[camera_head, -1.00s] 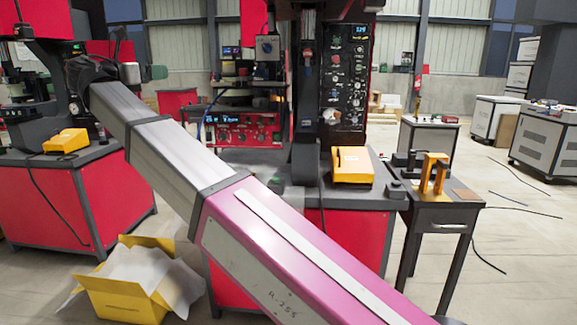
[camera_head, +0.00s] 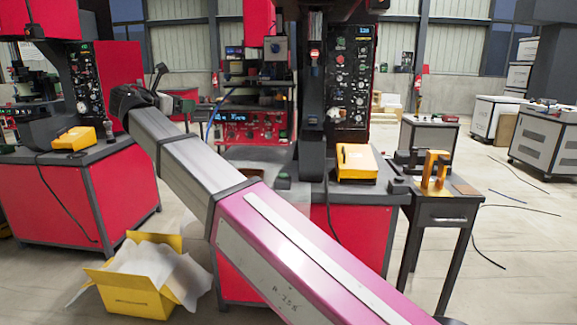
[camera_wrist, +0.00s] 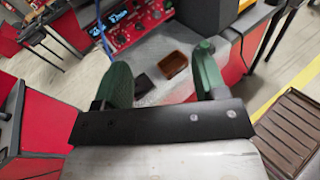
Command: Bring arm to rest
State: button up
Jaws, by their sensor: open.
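My gripper shows in the wrist view (camera_wrist: 160,80) with two green fingers spread apart and nothing between them. Beyond the fingers are a grey worktop (camera_wrist: 190,82) and a small brown tray (camera_wrist: 173,64), with a dark block (camera_wrist: 143,85) beside it. In the head view my arm stretches from the lower right up to the upper left. Its end, with my gripper (camera_head: 155,78), is in the gap between two red machines, and the fingers are hard to make out there.
Red machine benches stand at left (camera_head: 60,200) and centre (camera_head: 345,230). An open yellow box (camera_head: 130,300) with white lining sits on the floor at lower left. A small dark table (camera_head: 445,207) stands at right. Open floor with loose cables lies further right.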

jog(key=w+d+f+m+g+y, duration=0.1)
jog(key=w+d+f+m+g, duration=0.15)
jog(key=d+f, duration=0.8)
jog(key=w+d+f+m+g+y, duration=0.1)
jog(key=w+d+f+m+g, duration=0.2)
jog(key=d+f, duration=0.75)
jog(key=w+d+f+m+g+y, duration=0.1)
jog(key=w+d+f+m+g, duration=0.35)
jog(key=f, duration=1.05)
jog(key=s+d+f+m+g+y, duration=0.1)
jog(key=s+d+f+m+y, duration=0.2)
jog(key=s+d+f+m, duration=0.5)
jog(key=s+d+f+m+g+y, duration=0.2)
jog(key=s+d+f+m, duration=0.7)
jog(key=d+f, duration=0.8)
jog(key=shift+s+d+f+y, duration=0.45)
jog(key=shift+s+y, duration=0.35)
jog(key=shift+s, duration=0.25)
jog(key=shift+o, duration=0.5)
jog(key=shift+w+r, duration=0.1)
